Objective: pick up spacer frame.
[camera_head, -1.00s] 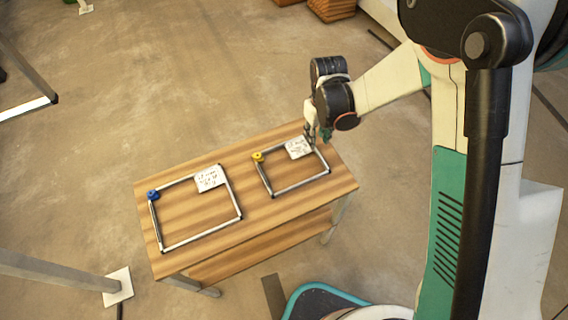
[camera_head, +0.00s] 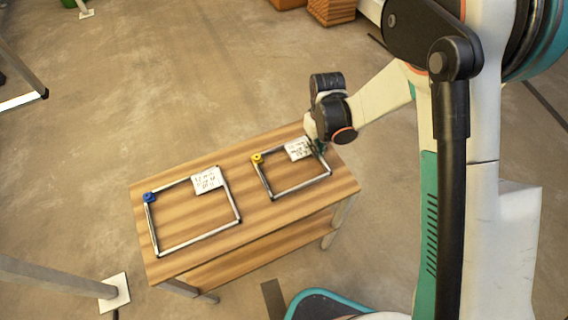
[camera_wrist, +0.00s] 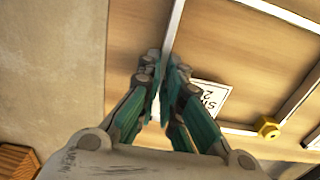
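The smaller spacer frame (camera_head: 301,188) lies flat on the right part of the wooden table, with a yellow knob (camera_head: 257,158) at one corner and a white label (camera_head: 298,148) near its far side. A larger frame (camera_head: 199,234) with a blue knob (camera_head: 150,197) and its own label (camera_head: 207,180) lies to its left. My gripper (camera_head: 319,149) is down at the smaller frame's far right corner. In the wrist view, a bar of this frame (camera_wrist: 175,22) runs between the close-set fingertips (camera_wrist: 163,68); whether they press on it is unclear.
The wooden table (camera_head: 245,218) has bare strips around both frames and a lower shelf. A grey post with a white foot plate (camera_head: 114,292) stands at lower left. Orange-brown stacked crates (camera_head: 331,10) are at the back. Open floor surrounds the table.

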